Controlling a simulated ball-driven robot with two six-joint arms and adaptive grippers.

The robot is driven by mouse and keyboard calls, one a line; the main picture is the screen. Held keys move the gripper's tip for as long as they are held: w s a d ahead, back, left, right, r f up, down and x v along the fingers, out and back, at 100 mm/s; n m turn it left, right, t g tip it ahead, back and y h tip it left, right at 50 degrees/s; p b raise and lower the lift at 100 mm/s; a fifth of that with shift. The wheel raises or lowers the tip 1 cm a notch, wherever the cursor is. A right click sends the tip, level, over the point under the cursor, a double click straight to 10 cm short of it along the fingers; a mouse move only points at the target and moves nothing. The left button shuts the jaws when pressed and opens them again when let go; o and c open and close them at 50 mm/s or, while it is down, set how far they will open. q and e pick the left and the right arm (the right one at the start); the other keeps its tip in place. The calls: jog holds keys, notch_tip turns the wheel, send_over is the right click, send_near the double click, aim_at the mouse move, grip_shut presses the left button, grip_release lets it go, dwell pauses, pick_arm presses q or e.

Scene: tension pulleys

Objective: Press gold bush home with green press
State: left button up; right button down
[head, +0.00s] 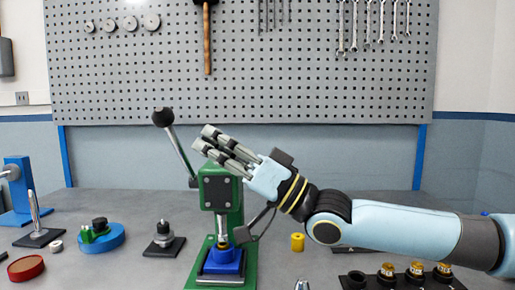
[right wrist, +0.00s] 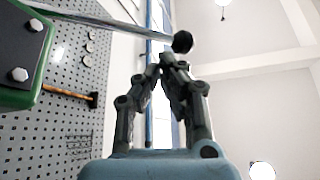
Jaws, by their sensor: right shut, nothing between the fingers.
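The green press (head: 238,200) stands at the middle of the bench. Its lever (head: 180,148) slants up to the left and ends in a black knob (head: 163,117). A small gold bush (head: 222,244) shows under the ram, at the top of a blue block (head: 220,261) on the press base; how deep it sits cannot be told. My right gripper (head: 207,141) is shut and empty above the press head, right of the lever. In the right wrist view its fingertips (right wrist: 172,60) meet just below the knob (right wrist: 182,42) in the picture; contact cannot be told. My left gripper is out of view.
A yellow cylinder (head: 297,242) stands right of the press. A black tray (head: 358,281) with several gold-topped parts is at front right. A blue disc (head: 97,239), black-based post (head: 163,240) and red disc (head: 26,268) lie left. A pegboard (head: 260,70) hangs behind.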

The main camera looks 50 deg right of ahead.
jog(key=s+a+p+v, duration=0.1)
jog(key=p+v, duration=0.1)
jog(key=v, duration=0.5)
notch_tip(320, 180, up, 8)
jog(key=m+t+h+p, duration=0.3)
jog(key=m+h+p, duration=0.6)
jog(key=m+h, duration=0.35)
send_over(181, 154)
jog(key=s+d, duration=0.2)
jog(key=d, duration=0.1)
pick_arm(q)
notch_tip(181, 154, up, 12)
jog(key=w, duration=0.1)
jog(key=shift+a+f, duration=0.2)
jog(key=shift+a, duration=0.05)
pick_arm(e)
jog(key=a+f, duration=0.1)
jog(key=s+a+f+y, duration=0.1)
jog(key=shift+a+f, duration=0.3)
